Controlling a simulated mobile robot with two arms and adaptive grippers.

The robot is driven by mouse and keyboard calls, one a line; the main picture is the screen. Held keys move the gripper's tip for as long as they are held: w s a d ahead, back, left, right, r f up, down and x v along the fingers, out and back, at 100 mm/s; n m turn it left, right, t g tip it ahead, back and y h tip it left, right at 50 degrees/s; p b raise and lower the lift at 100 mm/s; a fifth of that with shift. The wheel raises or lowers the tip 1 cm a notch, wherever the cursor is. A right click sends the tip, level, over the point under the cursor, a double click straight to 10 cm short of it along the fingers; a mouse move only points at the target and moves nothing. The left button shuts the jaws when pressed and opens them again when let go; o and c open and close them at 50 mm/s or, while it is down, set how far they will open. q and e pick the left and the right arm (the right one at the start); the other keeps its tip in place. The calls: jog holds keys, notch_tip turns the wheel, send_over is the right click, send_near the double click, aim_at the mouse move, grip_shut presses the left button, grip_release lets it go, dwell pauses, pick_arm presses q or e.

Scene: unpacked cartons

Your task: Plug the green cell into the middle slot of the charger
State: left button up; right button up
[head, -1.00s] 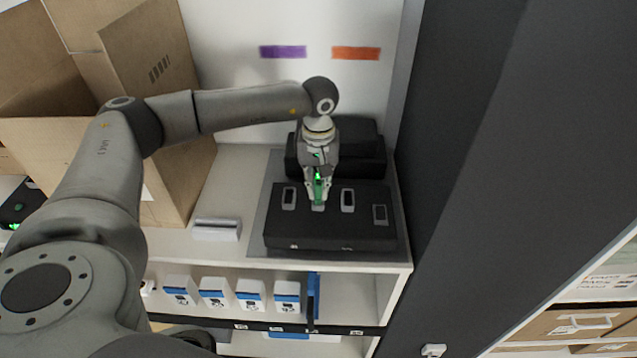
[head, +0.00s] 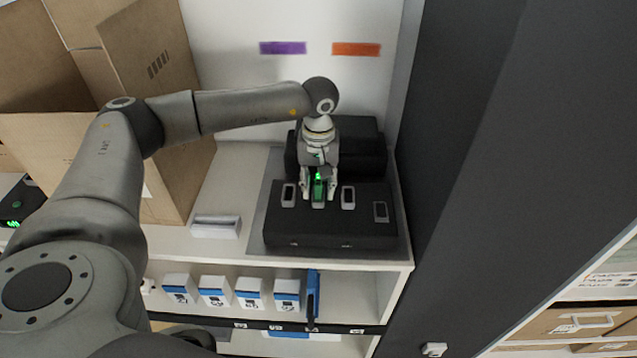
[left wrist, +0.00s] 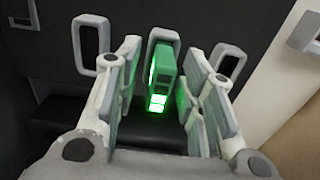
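The green cell (head: 319,187) stands in the middle slot of the row of three on the black charger (head: 330,230). The left wrist view shows the cell (left wrist: 163,72) with its far end inside the grey slot frame (left wrist: 163,36) and its lit green end towards me. My left gripper (head: 319,192) is open, with one finger on each side of the cell. In the left wrist view a gap shows between the cell and each finger of the gripper (left wrist: 160,95). How deep the cell sits is hard to tell. My right gripper is not in view.
Empty slots lie to the left (head: 289,195) and right (head: 348,198) of the cell, with another grey-framed one (head: 380,212) farther right. A black block (head: 365,150) stands behind. A pale block (head: 216,227) and an open carton (head: 180,185) are at the left. A dark panel (head: 455,150) rises at the right.

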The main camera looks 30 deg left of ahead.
aim_at(318, 179)
pick_arm(q)
notch_tip(318, 179, up, 12)
dwell(0.7)
